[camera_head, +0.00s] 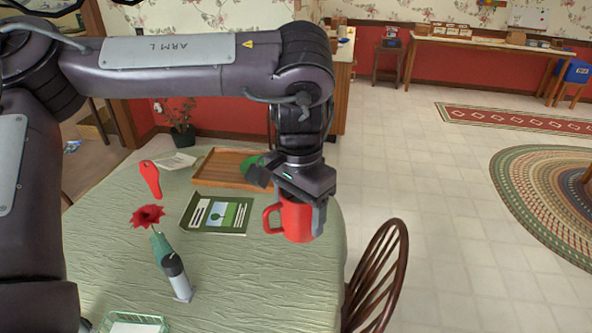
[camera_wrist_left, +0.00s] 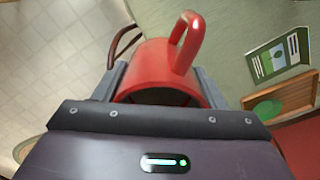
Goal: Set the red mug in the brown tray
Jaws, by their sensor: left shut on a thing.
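The red mug (camera_head: 296,220) is held in my left gripper (camera_head: 305,205) above the right edge of the table, with its handle toward the left. In the left wrist view the mug (camera_wrist_left: 165,72) sits between the two fingers of my left gripper (camera_wrist_left: 165,88), its handle toward the top. The brown tray (camera_head: 222,168) lies at the back of the table, to the left of the mug; part of its right side is hidden behind my left arm. A corner of the tray also shows at the right of the left wrist view (camera_wrist_left: 285,100). My right gripper is not in view.
A green booklet (camera_head: 216,214) lies in front of the tray. A wooden chair (camera_head: 380,270) stands at the table's right.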

